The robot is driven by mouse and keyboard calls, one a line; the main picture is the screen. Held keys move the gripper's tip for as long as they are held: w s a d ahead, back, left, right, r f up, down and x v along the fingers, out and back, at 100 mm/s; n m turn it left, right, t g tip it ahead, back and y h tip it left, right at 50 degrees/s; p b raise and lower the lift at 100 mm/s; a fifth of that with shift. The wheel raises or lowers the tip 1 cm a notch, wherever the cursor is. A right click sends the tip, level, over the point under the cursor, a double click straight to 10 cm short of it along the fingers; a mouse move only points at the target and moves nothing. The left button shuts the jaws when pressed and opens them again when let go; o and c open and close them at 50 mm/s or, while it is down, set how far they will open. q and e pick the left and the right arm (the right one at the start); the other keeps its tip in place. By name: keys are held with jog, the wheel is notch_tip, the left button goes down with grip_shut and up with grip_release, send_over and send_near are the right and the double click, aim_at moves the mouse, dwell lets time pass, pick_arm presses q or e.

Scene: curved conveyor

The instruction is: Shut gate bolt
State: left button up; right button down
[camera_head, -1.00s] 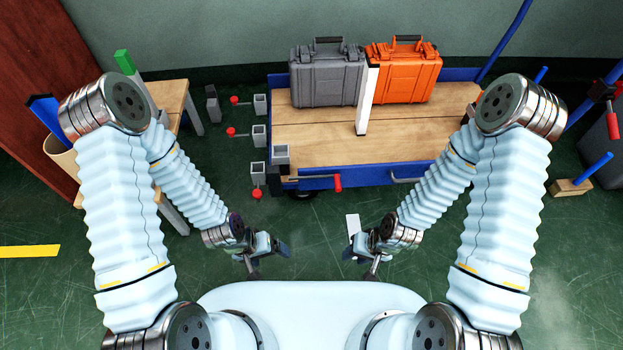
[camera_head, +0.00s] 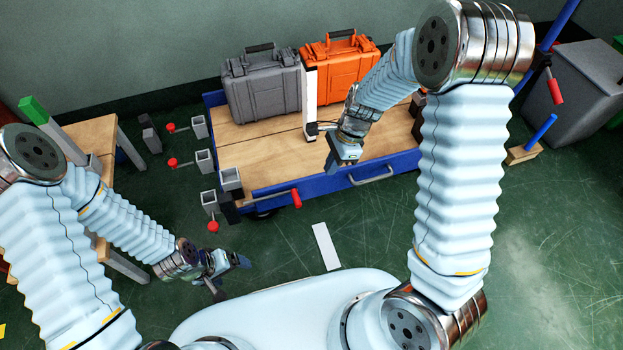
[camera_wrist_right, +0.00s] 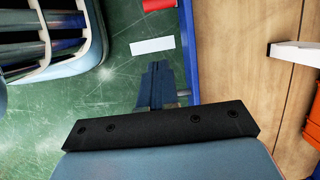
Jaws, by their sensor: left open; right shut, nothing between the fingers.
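A red handle (camera_head: 296,198) on a thin bar stands at the cart's near left corner, beside a dark bracket (camera_head: 229,209); I take it for the bolt. Part of a red piece, probably this handle, shows at the top of the right wrist view (camera_wrist_right: 158,4). My right gripper (camera_head: 332,166) is shut and empty above the cart's near edge, right of the red handle and apart from it. Its dark closed fingers show in the wrist view (camera_wrist_right: 157,85). My left gripper (camera_head: 230,278) is open and empty, low over the floor at the left.
The blue-edged wooden cart (camera_head: 255,143) carries a grey case (camera_head: 262,88), an orange case (camera_head: 340,68) and a white post (camera_head: 310,105). Grey sockets with red knobs (camera_head: 172,162) stand left of it. A white strip (camera_head: 326,246) lies on open floor. A wooden table (camera_head: 85,135) stands left.

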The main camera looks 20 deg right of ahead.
jog(key=a+f+b, duration=0.2)
jog(key=a+f, duration=0.4)
jog(key=f, duration=0.4)
jog(key=shift+s+a, duration=0.2)
jog(key=shift+a, duration=0.15)
jog(key=a+p, duration=0.1)
jog(key=a, duration=0.4)
jog(key=shift+s+a, duration=0.15)
jog(key=shift+a, duration=0.25)
